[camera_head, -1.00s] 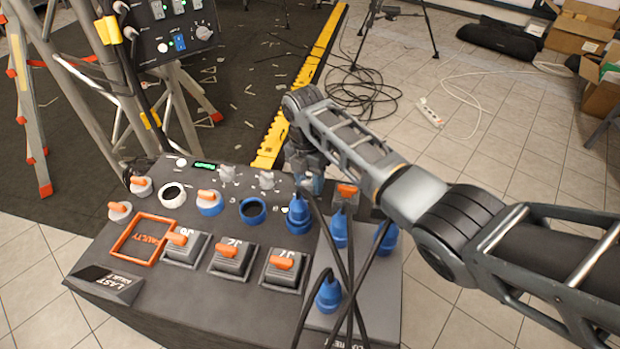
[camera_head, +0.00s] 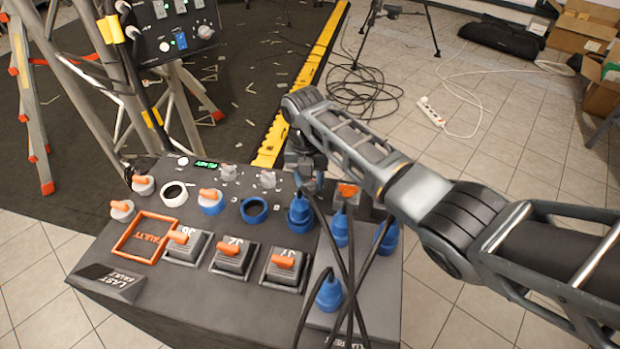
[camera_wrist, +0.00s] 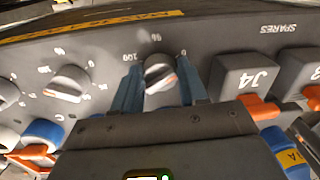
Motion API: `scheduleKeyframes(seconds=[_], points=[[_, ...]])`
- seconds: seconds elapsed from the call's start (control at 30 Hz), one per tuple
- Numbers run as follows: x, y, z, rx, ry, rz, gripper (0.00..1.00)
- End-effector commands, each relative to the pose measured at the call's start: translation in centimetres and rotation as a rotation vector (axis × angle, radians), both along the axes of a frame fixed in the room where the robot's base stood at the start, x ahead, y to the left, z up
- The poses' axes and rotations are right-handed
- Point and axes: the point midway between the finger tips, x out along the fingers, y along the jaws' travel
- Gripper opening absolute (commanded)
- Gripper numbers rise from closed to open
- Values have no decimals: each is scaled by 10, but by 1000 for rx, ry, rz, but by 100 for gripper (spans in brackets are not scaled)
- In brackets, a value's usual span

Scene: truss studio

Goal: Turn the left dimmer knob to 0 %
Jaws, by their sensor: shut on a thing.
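In the wrist view my gripper (camera_wrist: 157,90) is shut on a grey dimmer knob (camera_wrist: 160,72), one finger on each side. A scale reading 100, 50 and 0 runs around its far side. The knob's pale and orange pointer line slants, its upper end toward the right, on the side of the 0. In the head view my gripper (camera_head: 304,172) is low over the console (camera_head: 150,290) and hides this knob. Another grey knob (camera_wrist: 68,84) with its own scale is to the left, clear of my fingers. Two grey knobs show in the head view, left of my gripper.
The J4 block (camera_wrist: 246,75) with an orange lever is close right of my gripper. Blue plugs (camera_head: 300,212) with black cables (camera_head: 350,270) stand close in front and to the right. Orange-levered switches (camera_head: 232,255) fill the console's front.

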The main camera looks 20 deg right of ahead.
Motion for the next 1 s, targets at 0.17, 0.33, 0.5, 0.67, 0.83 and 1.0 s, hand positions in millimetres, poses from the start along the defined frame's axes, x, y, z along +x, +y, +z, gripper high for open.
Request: scheduleKeyframes(seconds=[0.17, 0.33, 0.5, 0.67, 0.83, 1.0], points=[[3, 2, 3, 3, -9, 6, 12], [3, 3, 3, 2, -9, 6, 49], [2, 2, 2, 1, -5, 3, 66], [1, 1, 1, 1, -3, 2, 66], [1, 1, 6, 1, -3, 1, 66], [2, 2, 29, 1, -5, 2, 66]])
